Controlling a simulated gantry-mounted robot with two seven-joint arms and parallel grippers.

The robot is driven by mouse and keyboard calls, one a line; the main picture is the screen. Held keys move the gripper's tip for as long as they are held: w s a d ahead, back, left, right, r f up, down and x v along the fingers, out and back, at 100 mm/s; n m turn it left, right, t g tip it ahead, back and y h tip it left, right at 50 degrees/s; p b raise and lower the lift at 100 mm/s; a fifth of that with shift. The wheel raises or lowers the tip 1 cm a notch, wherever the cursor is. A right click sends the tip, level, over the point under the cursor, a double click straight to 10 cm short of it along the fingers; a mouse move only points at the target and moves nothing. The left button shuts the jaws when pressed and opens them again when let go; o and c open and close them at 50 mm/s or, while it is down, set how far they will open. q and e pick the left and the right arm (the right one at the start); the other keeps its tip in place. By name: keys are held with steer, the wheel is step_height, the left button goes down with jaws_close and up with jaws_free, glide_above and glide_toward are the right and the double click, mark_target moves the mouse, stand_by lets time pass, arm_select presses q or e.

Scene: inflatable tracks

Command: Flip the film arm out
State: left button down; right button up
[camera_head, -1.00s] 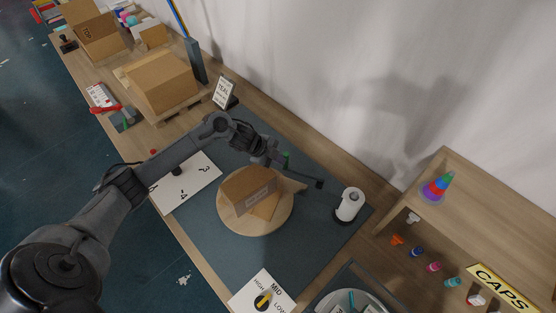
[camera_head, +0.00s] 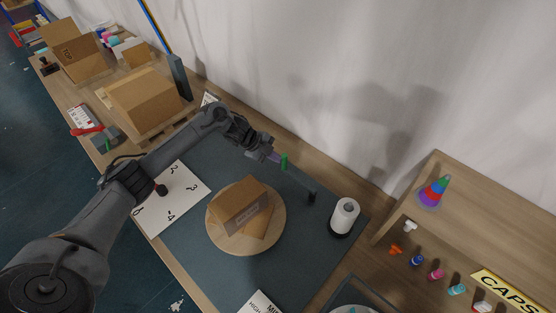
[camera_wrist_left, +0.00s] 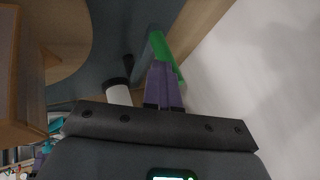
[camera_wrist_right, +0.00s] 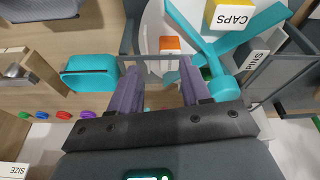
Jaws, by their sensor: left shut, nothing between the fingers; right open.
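The film arm shows in the head view as a thin dark bar (camera_head: 299,180) with a green upright piece (camera_head: 284,162) near its far end and a dark block at its near end. It reaches along the back of the blue-grey mat, behind the round turntable (camera_head: 224,240). My left gripper (camera_head: 275,156) is shut and empty beside the green piece. In the left wrist view its purple fingers (camera_wrist_left: 164,88) are together, close against the green piece (camera_wrist_left: 160,48); contact is unclear. My right gripper (camera_wrist_right: 157,85) is open and empty, shown only in its wrist view.
A brown carton (camera_head: 240,205) stands on the turntable. A white roll (camera_head: 345,214) stands right of the bar. A numbered dial board (camera_head: 185,197) lies left. Turquoise parts (camera_wrist_right: 90,73) and a yellow CAPS block (camera_wrist_right: 230,15) are near my right gripper.

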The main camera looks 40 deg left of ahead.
arm_select(q)
steer(key=shift+a+f, duration=0.1)
steer(key=shift+f, duration=0.2)
steer(key=w+p+v, duration=0.1)
steer(key=p+v, duration=0.6)
steer(key=v, duration=0.3)
steer(key=shift+a+r+p, duration=0.25)
steer(key=shift+a+p, duration=0.1)
steer(key=shift+a, duration=0.05)
